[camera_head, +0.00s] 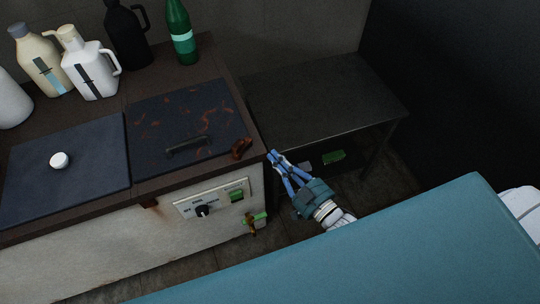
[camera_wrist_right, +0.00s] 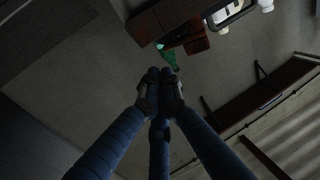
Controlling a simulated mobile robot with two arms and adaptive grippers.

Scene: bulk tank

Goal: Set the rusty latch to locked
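The rusty latch (camera_head: 242,148) is a small red-brown piece at the right end of the rust-spotted dark lid (camera_head: 192,123) on the tank (camera_head: 105,250), in the head view. Which setting it stands in is hard to tell. My right gripper (camera_head: 273,156) is just right of the tank's edge, close to the latch but apart from it. In the wrist view the fingertips (camera_wrist_right: 160,74) are together with nothing between them. I cannot make out the latch clearly in the wrist view. My left gripper is not in view.
A green bottle (camera_head: 181,34), a black jug (camera_head: 126,36) and pale bottles (camera_head: 88,66) stand along the tank's back. A dark handle (camera_head: 188,146) crosses the lid. A control panel (camera_head: 213,198) and a green-handled valve (camera_head: 254,219) are on the front. A dark table (camera_head: 325,97) stands right.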

